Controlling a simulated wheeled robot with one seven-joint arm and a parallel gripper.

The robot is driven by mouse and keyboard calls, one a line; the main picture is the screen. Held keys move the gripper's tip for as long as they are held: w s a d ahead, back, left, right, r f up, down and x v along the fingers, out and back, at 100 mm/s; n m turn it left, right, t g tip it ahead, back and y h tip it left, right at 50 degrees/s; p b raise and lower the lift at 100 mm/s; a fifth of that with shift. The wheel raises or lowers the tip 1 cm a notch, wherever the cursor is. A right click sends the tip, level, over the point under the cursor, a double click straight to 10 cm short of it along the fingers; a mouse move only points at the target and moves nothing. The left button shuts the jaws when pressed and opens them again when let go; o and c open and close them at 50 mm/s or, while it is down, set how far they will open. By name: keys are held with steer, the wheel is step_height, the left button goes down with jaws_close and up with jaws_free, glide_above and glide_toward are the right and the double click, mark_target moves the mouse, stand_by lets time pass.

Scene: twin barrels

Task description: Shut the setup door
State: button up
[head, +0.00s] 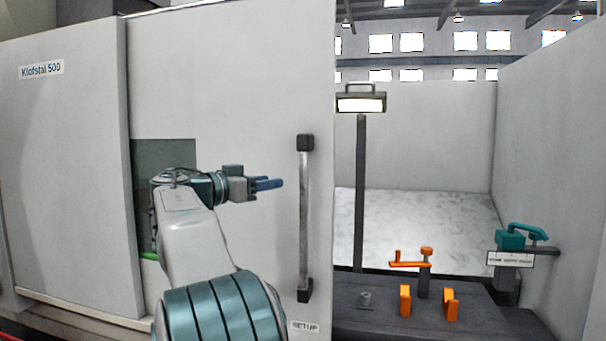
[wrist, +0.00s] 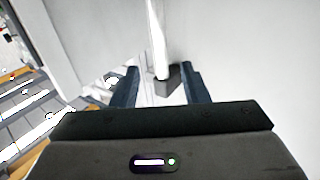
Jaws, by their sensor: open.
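The setup door (head: 235,80) is a large white panel with a "SETUP" label (head: 304,327) at its lower right. An open bay shows to the right of its edge. Its upright grey bar handle (head: 304,220) has black end mounts and stands near that right edge. My gripper (head: 279,184) is open and empty, its blue fingers pointing right, a little left of the handle in the picture. In the wrist view the handle (wrist: 157,45) shows ahead, between the two fingertips (wrist: 160,80). I see no contact with the handle. My arm hides part of the door's lower left.
A dark bench (head: 390,315) in the bay carries orange clamps (head: 424,265) and a teal tool (head: 512,240). A lamp on a post (head: 360,104) stands just right of the door edge. A white "Klofstal 500" panel (head: 65,180) lies to the left.

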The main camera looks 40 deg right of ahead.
mark_target(300, 177)
steer(key=d+p, duration=0.3)
steer(key=d, duration=0.7)
steer(key=shift+d+r+p, duration=0.1)
steer(key=shift+d+p, duration=0.1)
steer(key=shift+p, duration=0.2)
steer(key=shift+d, duration=0.8)
jaws_close()
